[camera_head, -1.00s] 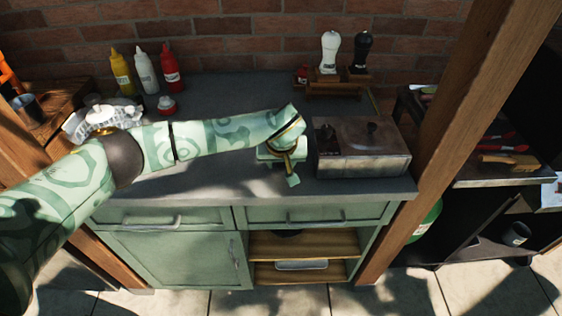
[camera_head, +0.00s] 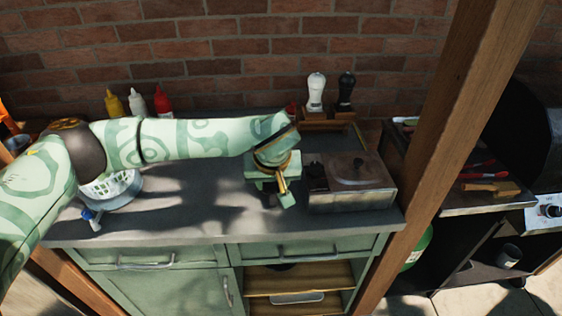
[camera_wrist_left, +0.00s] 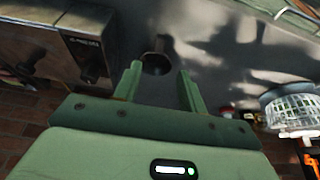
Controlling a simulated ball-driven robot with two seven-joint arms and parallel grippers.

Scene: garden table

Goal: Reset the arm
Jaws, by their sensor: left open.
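My left arm comes in from the left across the grey counter (camera_head: 190,215). My left gripper (camera_head: 284,192) is over the counter, just left of the metal box with a lid (camera_head: 352,185). In the left wrist view, its two fingers (camera_wrist_left: 160,82) are apart with nothing held between them. A dark round spot or small dish (camera_wrist_left: 156,63) shows beyond the fingertips; I cannot tell which. My right gripper is not in view.
A white strainer basket (camera_head: 112,190) stands at the counter's left, below my forearm. Yellow, white and red bottles (camera_head: 137,104) stand behind the arm. White and black grinders (camera_head: 315,92) are at the back. A wooden post (camera_head: 450,130) rises right of the counter.

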